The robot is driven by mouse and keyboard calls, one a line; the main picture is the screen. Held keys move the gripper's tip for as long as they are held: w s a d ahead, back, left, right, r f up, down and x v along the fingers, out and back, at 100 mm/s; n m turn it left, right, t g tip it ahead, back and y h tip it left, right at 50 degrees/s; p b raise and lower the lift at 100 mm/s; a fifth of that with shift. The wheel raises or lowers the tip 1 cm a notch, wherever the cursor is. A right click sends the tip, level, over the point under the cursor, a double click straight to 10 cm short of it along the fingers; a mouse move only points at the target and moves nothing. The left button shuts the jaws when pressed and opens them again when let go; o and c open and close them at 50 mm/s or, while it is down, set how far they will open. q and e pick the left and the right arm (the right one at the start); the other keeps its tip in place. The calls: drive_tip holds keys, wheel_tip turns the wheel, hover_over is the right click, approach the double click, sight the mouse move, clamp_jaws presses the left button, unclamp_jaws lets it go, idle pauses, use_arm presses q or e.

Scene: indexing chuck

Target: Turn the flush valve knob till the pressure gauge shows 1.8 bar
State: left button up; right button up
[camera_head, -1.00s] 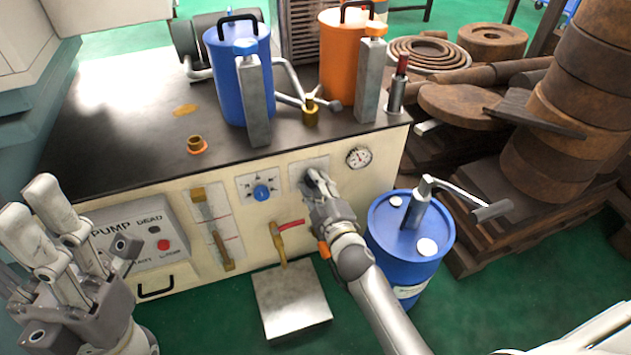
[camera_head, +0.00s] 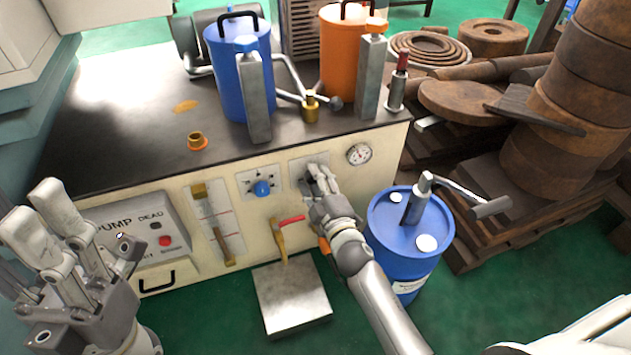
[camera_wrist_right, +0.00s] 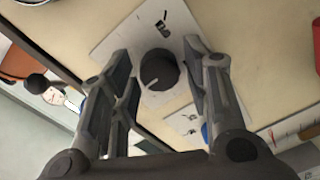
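The flush valve knob is the dark round knob (camera_wrist_right: 157,72) with a light mark, on a pale plate in the right wrist view. My right gripper (camera_wrist_right: 156,54) has its fingers apart on either side of it, with gaps visible on both sides. In the head view my right gripper (camera_head: 317,178) is at the panel front and covers the knob. The pressure gauge (camera_head: 359,154) is round and white, just right of the gripper; its needle is too small to read. My left gripper (camera_head: 75,225) is at the left, fingers spread and empty.
A blue selector knob (camera_head: 263,187) and a red-handled tap (camera_head: 288,222) are left of the right gripper. A blue drum (camera_head: 390,245) with a pump stands close to my right arm. Blue (camera_head: 225,75) and orange (camera_head: 340,60) canisters stand on the bench top (camera_head: 120,140).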

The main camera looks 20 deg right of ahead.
drive_tip(key=shift+o, duration=0.2)
drive_tip(key=s, duration=1.2)
drive_tip(key=shift+d+r, duration=0.2)
drive_tip(key=shift+d, duration=0.1)
